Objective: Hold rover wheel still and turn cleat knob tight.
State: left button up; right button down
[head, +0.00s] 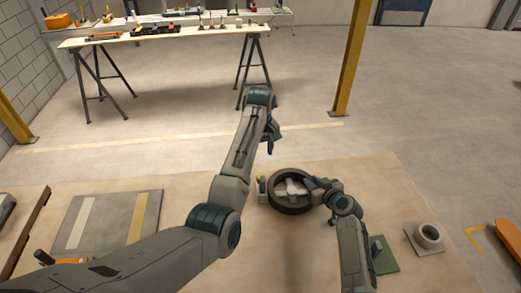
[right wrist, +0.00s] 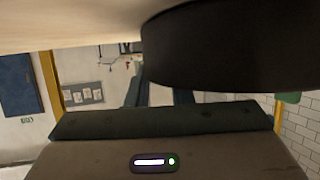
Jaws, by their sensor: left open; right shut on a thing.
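The rover wheel (head: 291,208) is a dark ring with a pale spoked hub, on the sandy bed in the head view. My right gripper (head: 314,185) is at its right rim and shut on it. In the right wrist view the wheel's dark curved side (right wrist: 225,50) fills the upper right, close to the gripper. My left gripper (head: 270,143) is open and empty, above and beyond the wheel, slightly to its left. A small pale block with a green part (head: 262,188) stands at the wheel's left edge. I cannot tell whether it is the cleat knob.
A grey mat with pale stripes (head: 112,218) lies on the left of the bed. A grey ring on a square plate (head: 429,237) and a green plate (head: 384,256) lie on the right. A trestle table with tools (head: 165,36) stands far behind.

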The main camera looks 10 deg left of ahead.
jog(key=shift+f, duration=0.2)
jog(key=c, duration=1.2)
grip_release()
jog(key=shift+d, duration=0.1)
jog(key=shift+r, duration=0.1)
